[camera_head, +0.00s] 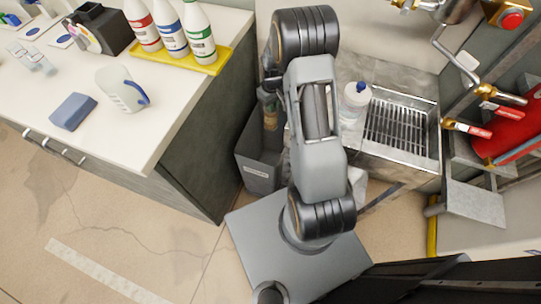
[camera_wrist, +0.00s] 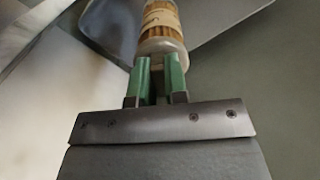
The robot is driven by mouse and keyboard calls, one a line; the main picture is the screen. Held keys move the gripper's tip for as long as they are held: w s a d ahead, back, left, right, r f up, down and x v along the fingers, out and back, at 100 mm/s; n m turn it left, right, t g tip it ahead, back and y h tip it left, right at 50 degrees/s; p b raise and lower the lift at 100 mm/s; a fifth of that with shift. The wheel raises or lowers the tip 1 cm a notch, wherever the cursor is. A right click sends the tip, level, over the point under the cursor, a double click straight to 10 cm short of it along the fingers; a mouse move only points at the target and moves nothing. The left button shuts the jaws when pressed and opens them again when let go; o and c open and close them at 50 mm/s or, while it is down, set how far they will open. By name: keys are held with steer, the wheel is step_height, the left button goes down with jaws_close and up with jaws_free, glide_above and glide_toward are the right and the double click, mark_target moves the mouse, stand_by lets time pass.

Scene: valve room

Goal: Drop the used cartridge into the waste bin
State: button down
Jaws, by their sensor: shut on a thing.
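The used cartridge (camera_wrist: 163,22), a tan pleated cylinder with a pale end collar, sticks out beyond my gripper (camera_wrist: 158,78). The green fingers are shut on it at its collar end. In the head view the cartridge (camera_head: 270,116) shows as a small brownish piece beside my arm, over the opening of the grey waste bin (camera_head: 260,180) as seen from above. The bin stands on the floor between the white counter and the sink, with a pale label on its front. My arm hides part of the bin, and I cannot tell the cartridge's height above it.
A white counter (camera_head: 120,150) at left holds a yellow tray (camera_head: 190,66) of bottles, a jug (camera_head: 122,92) and a blue sponge (camera_head: 73,111). At right are a sink grate (camera_head: 398,130), a white bottle (camera_head: 355,97) and pipes with a red cylinder (camera_head: 512,125).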

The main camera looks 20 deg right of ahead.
steer(key=shift+f+b, duration=0.35)
steer(key=shift+f, duration=0.55)
steer(key=c, duration=1.1)
jaws_free()
step_height(320, 180, up, 14)
steer(key=shift+f+p, duration=0.1)
steer(key=shift+p, duration=0.8)
